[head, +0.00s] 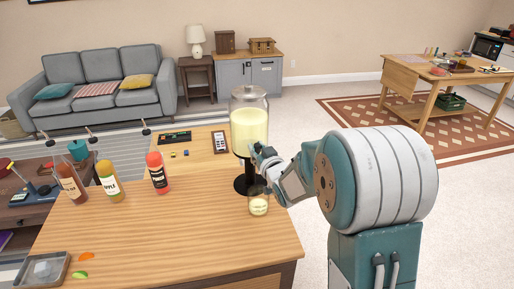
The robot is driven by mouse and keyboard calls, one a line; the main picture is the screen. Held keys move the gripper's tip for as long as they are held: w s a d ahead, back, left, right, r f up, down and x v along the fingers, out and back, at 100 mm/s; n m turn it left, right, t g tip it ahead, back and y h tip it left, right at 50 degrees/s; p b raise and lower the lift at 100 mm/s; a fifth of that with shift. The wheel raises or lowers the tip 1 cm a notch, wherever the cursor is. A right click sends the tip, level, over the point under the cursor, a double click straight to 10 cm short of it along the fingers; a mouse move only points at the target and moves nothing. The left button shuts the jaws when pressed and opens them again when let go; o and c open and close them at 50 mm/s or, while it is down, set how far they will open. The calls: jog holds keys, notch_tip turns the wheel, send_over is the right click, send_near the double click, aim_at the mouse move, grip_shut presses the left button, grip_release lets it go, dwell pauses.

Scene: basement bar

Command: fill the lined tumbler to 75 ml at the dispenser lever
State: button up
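The glass dispenser (249,124) holds pale yellow liquid and stands on a dark pedestal on the wooden counter. The tumbler (258,202) is a small clear glass standing upright on the counter, below and in front of the dispenser. Pale yellow liquid shows inside the tumbler; its lines and exact level are too small to read. My gripper (257,153) reaches in from the right, with its tip against or just in front of the dispenser's lower front. It hides the lever and tap, so I cannot tell whether they touch or whether the fingers are open.
A grey tray (43,270) and orange and green pieces lie front left. The counter's middle is clear. A dark card reader-like device (220,142) lies behind.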

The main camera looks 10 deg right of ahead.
grip_shut()
jog(key=shift+s+f+n+t+y, duration=0.1)
jog(key=shift+s+n+t+y, duration=0.35)
jog(key=shift+t, duration=0.95)
jog(key=shift+s, duration=0.25)
jog(key=o, duration=0.9)
grip_release()
jog(key=v, duration=1.2)
jog(key=shift+w, duration=0.1)
